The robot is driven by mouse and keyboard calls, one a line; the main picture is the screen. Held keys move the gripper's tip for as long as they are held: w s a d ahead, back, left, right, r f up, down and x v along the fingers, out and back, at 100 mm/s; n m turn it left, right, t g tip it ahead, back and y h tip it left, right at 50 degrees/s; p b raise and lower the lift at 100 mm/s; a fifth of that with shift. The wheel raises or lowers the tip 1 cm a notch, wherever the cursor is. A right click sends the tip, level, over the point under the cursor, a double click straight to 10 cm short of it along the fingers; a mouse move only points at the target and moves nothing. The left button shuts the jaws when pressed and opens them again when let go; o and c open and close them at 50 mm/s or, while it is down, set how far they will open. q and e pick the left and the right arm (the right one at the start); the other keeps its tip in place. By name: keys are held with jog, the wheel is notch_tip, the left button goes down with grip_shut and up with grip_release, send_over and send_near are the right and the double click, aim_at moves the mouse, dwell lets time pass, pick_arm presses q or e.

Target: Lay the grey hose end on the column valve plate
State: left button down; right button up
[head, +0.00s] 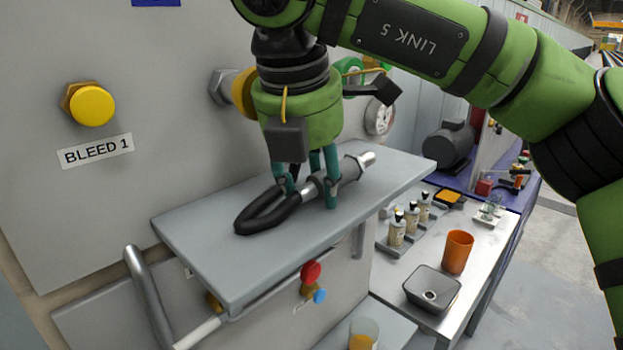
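The grey hose end (350,172) is a metallic fitting with a collar, joined to a black looped part (262,215). It appears to lie on or just above the grey plate (210,262) that juts from the panel; contact beneath is hard to see. My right gripper (309,193) points down over the plate, its teal fingers on either side of the fitting where it meets the black part. The fingers are apart, but I cannot tell whether they press on it. My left gripper is not in view.
A yellow BLEED 1 knob (92,104) and a larger yellow knob (243,92) stick out of the panel. Red and blue knobs sit under the plate. A lower bench to the right holds an orange cup (457,252), a dark square bowl (432,289) and small bottles (397,229).

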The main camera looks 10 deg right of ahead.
jog(key=o, duration=0.5)
jog(key=shift+r, duration=0.15)
